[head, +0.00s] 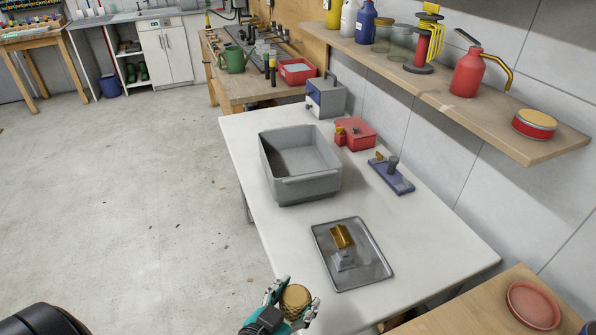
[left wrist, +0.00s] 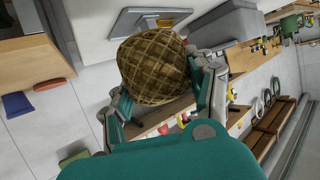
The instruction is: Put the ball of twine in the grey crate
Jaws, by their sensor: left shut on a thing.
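The ball of twine (head: 295,299) is golden brown with a wound, criss-cross surface. My left gripper (head: 291,303) is shut on it near the front left edge of the white table, at the bottom of the head view. In the left wrist view the ball (left wrist: 153,66) sits between the two fingers of the gripper (left wrist: 155,95). The grey crate (head: 311,187) stands open on the table, farther back than the ball, and the part of its inside that shows looks empty. My right gripper is not in view.
A metal tray (head: 377,275) with a brass and a grey piece lies between the ball and the crate. A blue tool (head: 391,175), a red box (head: 356,134) and a grey-blue box (head: 327,97) stand right of and behind the crate. A shelf (head: 455,103) overhangs at right.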

